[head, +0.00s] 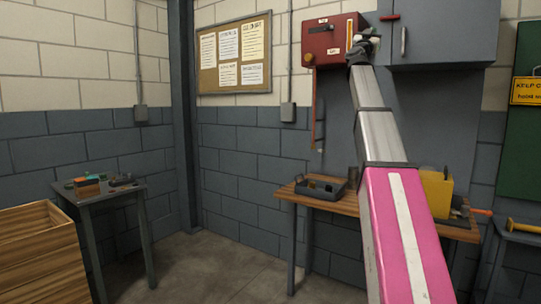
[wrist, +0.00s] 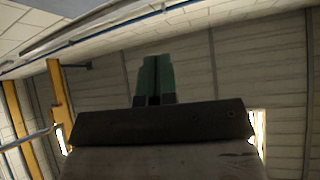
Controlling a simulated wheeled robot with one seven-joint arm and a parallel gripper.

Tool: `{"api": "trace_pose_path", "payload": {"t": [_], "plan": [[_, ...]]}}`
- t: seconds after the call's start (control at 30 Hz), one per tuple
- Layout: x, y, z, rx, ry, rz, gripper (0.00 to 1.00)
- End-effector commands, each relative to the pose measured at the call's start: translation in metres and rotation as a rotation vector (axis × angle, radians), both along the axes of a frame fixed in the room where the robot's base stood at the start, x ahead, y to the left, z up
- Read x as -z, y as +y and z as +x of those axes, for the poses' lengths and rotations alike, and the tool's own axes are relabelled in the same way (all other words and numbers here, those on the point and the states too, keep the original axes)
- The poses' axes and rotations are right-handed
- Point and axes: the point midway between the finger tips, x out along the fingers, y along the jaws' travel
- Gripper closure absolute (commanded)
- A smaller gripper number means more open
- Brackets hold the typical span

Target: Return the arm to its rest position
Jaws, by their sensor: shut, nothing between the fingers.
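My arm, pink and silver, reaches up and away in the head view, in front of the wooden workbench. My gripper (head: 365,42) is at its far end, high up beside the red wall box (head: 330,40) and the grey cabinet (head: 440,32). The gripper is small there and partly hidden by the wrist. In the wrist view, the two green fingers of my gripper (wrist: 157,60) are together with nothing between them. Behind them are only ceiling and upper wall. I cannot tell whether the gripper touches the box.
A workbench (head: 290,190) holds a dark tray (head: 320,189) and a yellow object (head: 436,193). A small table (head: 112,194) with small parts and a wooden crate (head: 40,255) stand at left. A notice board (head: 208,83) hangs on the wall. The floor between is clear.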

Motion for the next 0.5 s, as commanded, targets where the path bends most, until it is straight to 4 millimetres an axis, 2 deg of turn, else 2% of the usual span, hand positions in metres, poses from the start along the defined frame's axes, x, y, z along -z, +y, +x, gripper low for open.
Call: {"api": "trace_pose_path", "payload": {"t": [0.27,0.37,0.5], "plan": [[0.040,0.014,0.020,-0.065,0.055,-0.036,1.00],[0.062,0.021,0.030,-0.098,0.086,-0.052,1.00],[0.101,0.034,0.046,-0.158,0.143,-0.077,1.00]]}}
